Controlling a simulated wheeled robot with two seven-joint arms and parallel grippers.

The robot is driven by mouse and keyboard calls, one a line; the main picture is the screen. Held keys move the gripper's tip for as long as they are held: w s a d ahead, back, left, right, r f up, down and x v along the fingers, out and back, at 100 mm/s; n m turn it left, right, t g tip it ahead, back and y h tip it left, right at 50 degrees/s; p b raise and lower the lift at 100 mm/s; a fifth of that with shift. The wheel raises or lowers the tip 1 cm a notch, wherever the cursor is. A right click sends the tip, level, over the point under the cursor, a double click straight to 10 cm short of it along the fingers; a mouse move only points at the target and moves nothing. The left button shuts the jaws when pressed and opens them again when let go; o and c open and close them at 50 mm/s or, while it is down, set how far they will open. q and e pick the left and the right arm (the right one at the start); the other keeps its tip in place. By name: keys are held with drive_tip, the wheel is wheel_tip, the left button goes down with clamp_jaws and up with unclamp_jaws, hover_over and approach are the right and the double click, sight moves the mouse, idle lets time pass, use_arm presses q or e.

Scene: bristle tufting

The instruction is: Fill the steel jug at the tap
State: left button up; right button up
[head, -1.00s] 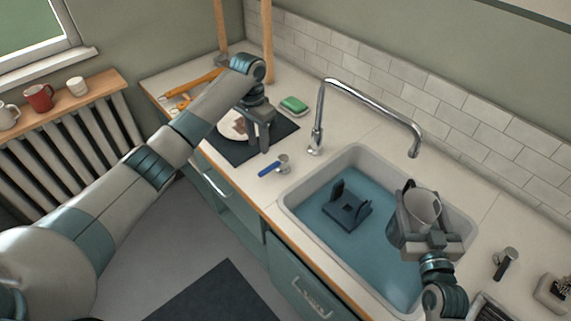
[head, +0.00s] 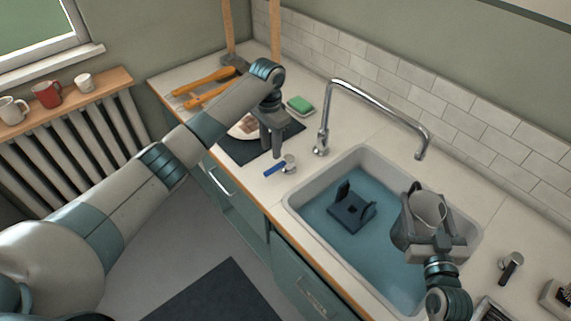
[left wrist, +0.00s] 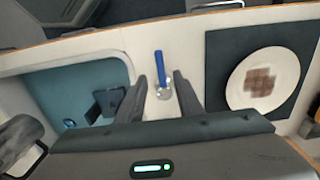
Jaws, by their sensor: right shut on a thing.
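The steel jug (head: 430,207) is held over the right part of the sink, mouth up, below and beside the spout. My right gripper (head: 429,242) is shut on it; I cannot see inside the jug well. The chrome tap (head: 377,97) arches over the sink from its back left, and no water stream shows. A blue-handled lever with a metal knob (head: 280,166) is on the counter left of the sink. My left gripper (head: 272,153) is open just above it. In the left wrist view the blue lever (left wrist: 159,66) shows between the spread fingers (left wrist: 161,77), apparently untouched.
The sink (head: 300,210) has a bluish bottom with a dark bracket (head: 350,207) in it. A dark mat (head: 243,150) with a plate lies left of the lever. A green sponge (head: 300,105) and orange-handled tools (head: 207,76) lie behind.

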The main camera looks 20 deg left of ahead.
sight(272, 169)
use_arm(q)
wheel_tip(272, 169, down, 9)
drive_tip(key=shift+r, duration=0.2)
idle(0.3)
clamp_jaws()
